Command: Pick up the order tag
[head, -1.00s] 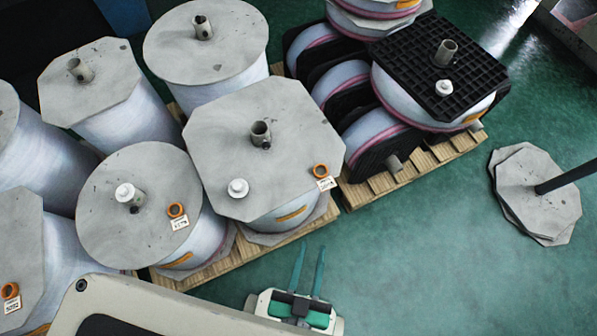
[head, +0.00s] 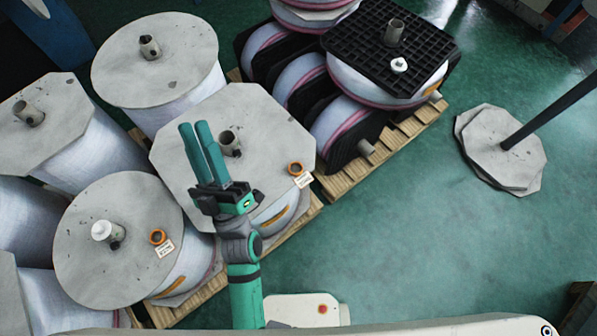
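The print is too small to read. My gripper (head: 194,128) has two green fingers pointing up in the picture, with a narrow gap between them and nothing held. It appears above the octagonal top, left of its tag; its height is unclear. It hides part of that top.
The spools stand on wooden pallets (head: 345,182). A black grid plate (head: 360,35) with a pipe and a white knob (head: 399,65) tops the spools at the back. A dark pole (head: 550,110) rises from stacked plates (head: 495,150) at right.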

